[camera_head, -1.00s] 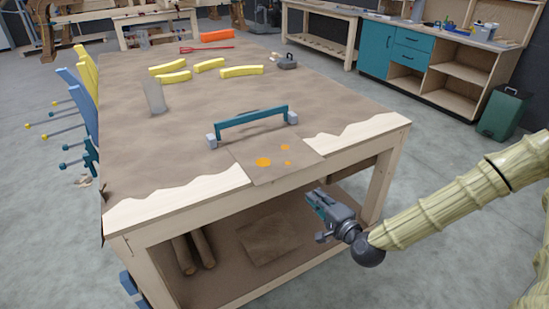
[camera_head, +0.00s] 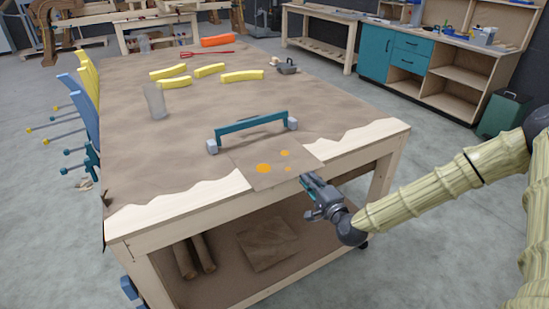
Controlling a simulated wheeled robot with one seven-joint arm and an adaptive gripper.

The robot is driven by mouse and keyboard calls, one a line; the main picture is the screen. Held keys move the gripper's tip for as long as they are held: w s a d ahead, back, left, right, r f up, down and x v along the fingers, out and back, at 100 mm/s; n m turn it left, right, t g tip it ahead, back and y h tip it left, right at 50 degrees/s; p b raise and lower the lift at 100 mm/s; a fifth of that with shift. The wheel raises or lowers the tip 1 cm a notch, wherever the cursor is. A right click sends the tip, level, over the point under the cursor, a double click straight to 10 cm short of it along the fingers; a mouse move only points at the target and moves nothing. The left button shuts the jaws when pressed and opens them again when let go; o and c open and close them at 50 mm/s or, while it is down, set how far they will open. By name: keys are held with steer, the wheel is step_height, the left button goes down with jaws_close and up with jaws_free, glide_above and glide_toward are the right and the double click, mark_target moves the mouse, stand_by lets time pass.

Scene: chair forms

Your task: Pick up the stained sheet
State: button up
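The stained sheet (camera_head: 258,158) is a brown square with several orange spots. It lies on the near edge of the workbench, its front corner overhanging the edge. A teal bar clamp or handle with grey end blocks (camera_head: 250,122) sits at its far edge. My gripper (camera_head: 306,182) is at the front edge of the bench, just right of and below the sheet's front corner. The fingers are small and seen from the side, so I cannot tell how far apart they are. I see no sheet material between them.
The workbench (camera_head: 175,204) has a brown cover with a bare wood front edge. Yellow curved pieces (camera_head: 242,76), a clear glass (camera_head: 155,101) and a dark small block (camera_head: 287,66) stand farther back. Rolls (camera_head: 193,256) and a brown folded sheet (camera_head: 267,243) lie on the lower shelf.

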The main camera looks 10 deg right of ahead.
steer(key=shift+p+x, duration=0.4)
steer(key=shift+x, duration=1.4)
steer(key=shift+a, duration=0.1)
steer(key=shift+c, duration=0.2)
jaws_close()
